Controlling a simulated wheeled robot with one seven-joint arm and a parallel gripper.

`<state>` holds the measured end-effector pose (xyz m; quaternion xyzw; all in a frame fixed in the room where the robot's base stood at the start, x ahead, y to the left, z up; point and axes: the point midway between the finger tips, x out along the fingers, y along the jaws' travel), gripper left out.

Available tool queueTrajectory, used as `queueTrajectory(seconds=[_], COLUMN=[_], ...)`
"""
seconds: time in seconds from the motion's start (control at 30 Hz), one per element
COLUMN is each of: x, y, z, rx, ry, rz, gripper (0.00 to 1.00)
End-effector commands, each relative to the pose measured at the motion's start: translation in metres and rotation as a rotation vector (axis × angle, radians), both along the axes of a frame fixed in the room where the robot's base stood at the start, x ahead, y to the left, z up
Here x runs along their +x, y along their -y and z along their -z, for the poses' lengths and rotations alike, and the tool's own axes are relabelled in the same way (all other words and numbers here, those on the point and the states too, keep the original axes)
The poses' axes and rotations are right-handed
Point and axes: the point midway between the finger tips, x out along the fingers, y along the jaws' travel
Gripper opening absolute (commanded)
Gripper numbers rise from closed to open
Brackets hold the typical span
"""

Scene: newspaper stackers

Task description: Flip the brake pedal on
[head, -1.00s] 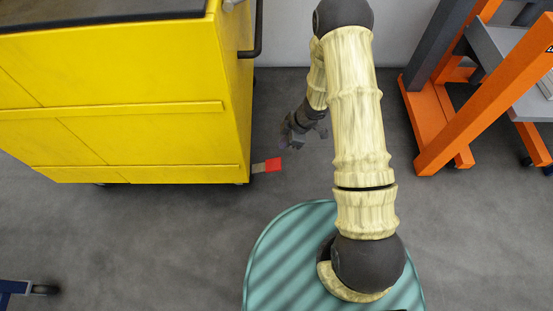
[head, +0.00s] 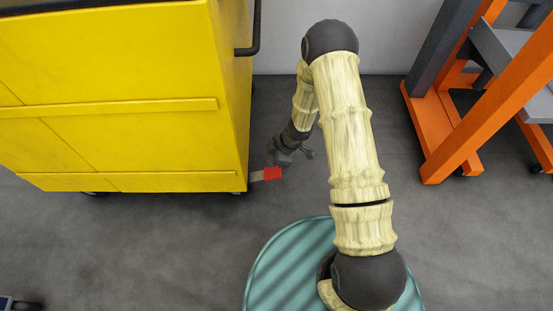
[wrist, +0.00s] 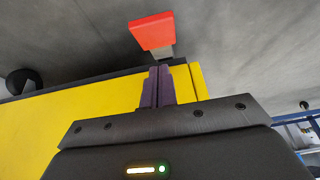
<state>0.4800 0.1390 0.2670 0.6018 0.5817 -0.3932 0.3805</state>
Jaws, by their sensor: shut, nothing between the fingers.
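The brake pedal (head: 272,173) is a red pad on a short light-grey lever. It sticks out low from the right side of the yellow cart (head: 120,140), just above the floor. In the wrist view the red pad (wrist: 152,31) is at the top centre, beyond the fingertips. My gripper (head: 280,160) is low beside the cart, just above the pedal in the head view. Its purple fingers (wrist: 157,85) are together and empty in the wrist view. A gap shows between fingers and pad in the wrist view; contact is not visible.
The cart has a black handle (head: 256,30) at its upper right and a dark caster (wrist: 22,80) in the wrist view. An orange and grey stand (head: 450,140) is at the right.

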Motion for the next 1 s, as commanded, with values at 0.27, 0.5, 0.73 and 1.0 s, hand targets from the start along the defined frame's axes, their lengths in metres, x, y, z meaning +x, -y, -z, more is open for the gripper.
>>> queueTrajectory(seconds=[0.27, 0.5, 0.73, 1.0], x=[-0.001, -0.001, -0.001, -0.002], y=[0.01, 0.014, 0.014, 0.012], z=[0.034, 0.041, 0.04, 0.041], rx=[-0.001, -0.001, -0.001, 0.009], ry=[-0.001, 0.0, 0.0, 0.0], rz=[0.002, -0.001, 0.0, -0.004], gripper=[0.0, 0.0, 0.0, 0.0])
